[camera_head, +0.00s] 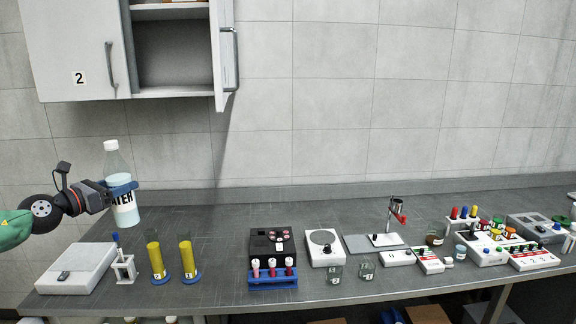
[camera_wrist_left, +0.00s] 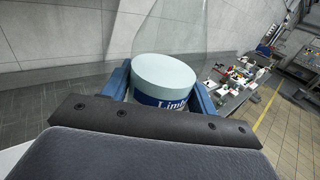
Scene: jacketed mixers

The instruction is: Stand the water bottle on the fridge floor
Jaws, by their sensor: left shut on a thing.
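The water bottle (camera_head: 124,211) is clear with a white cap, pale liquid and a white label whose visible letters read "ATER". It stands upright at the left in the head view. My left gripper (camera_head: 122,187) is shut around its middle, coming in from the left. In the left wrist view the bottle (camera_wrist_left: 165,75) sits between the blue fingers, showing its pale liquid and a dark blue label band. I cannot tell whether its base touches the bench. No fridge shows in either view. My right gripper is not in view.
The grey bench (camera_head: 225,215) has free room at the back left. A white balance (camera_head: 76,270), a small white rack (camera_head: 123,268) and two yellow cylinders (camera_head: 154,262) stand near its front edge. A wall cabinet (camera_head: 75,50) with an open door (camera_head: 222,60) hangs above.

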